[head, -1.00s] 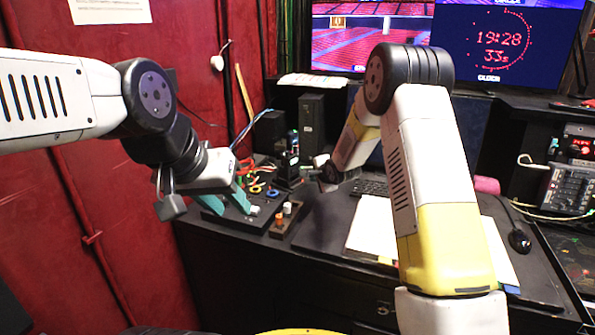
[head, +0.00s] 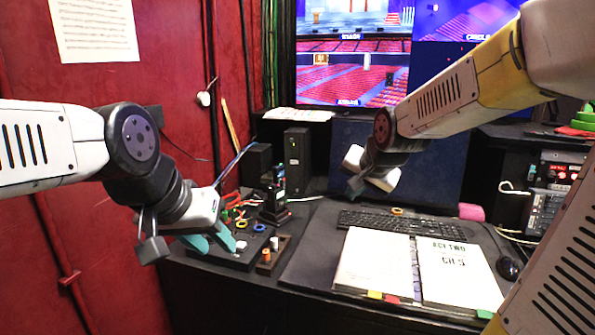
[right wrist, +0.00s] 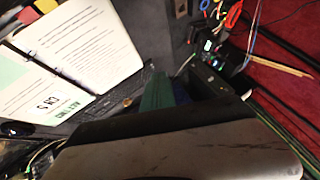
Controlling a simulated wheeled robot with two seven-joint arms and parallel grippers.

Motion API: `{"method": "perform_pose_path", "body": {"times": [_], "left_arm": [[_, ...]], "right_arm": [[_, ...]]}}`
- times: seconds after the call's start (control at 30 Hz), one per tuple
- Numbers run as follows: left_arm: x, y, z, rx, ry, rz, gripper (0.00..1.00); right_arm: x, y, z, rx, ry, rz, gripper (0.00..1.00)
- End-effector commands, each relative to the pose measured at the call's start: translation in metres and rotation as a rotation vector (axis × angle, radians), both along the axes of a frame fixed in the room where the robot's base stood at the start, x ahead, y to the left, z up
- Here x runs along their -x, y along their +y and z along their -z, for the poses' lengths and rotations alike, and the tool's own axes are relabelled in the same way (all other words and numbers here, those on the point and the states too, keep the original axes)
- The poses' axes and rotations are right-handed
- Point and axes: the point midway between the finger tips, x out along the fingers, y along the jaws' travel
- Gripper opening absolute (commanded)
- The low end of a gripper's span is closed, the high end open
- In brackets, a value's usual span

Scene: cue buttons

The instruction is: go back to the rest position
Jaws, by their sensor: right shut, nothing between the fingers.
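My right gripper's hand (head: 372,168) is raised in front of the dark panel below the screens, behind the open binder and above the keyboard. Its fingers are hidden in the head view. In the right wrist view its teal fingers (right wrist: 160,90) show close together, with nothing between them. My left gripper (head: 208,242) hangs at the left end of the desk, its teal fingers apart and empty beside the black button box (head: 236,258). A white button (head: 241,246) shows on the box. A small block beside it carries an orange button (head: 266,255) and a white one.
An open binder (head: 372,262) lies on the desk before a keyboard (head: 405,226), with a mouse (head: 508,268) to the right. A black speaker (head: 297,160) and a small device (head: 275,195) with cables stand behind the button box. A red wall (head: 95,230) closes the left side.

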Motion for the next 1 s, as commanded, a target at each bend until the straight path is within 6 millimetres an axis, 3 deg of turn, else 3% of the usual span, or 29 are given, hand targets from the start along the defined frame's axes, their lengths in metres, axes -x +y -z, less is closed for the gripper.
{"method": "perform_pose_path", "body": {"times": [0.03,0.3,0.5,0.67,1.0], "left_arm": [[0.000,0.000,0.000,0.000,0.000,0.000,0.36],[0.000,0.000,0.000,0.000,0.000,0.000,0.36],[0.000,0.000,0.000,0.000,0.000,0.000,0.36],[0.000,0.000,0.000,0.000,0.000,0.000,0.36],[0.000,0.000,0.000,0.000,0.000,0.000,0.36]], "right_arm": [[0.023,-0.005,-0.007,0.029,0.002,-0.034,0.00],[0.137,-0.013,-0.012,0.186,0.052,-0.267,0.00],[0.192,-0.012,-0.004,0.257,0.072,-0.399,0.00],[0.207,-0.011,-0.001,0.277,0.080,-0.441,0.00],[0.207,-0.011,-0.001,0.277,0.080,-0.441,0.00]]}}
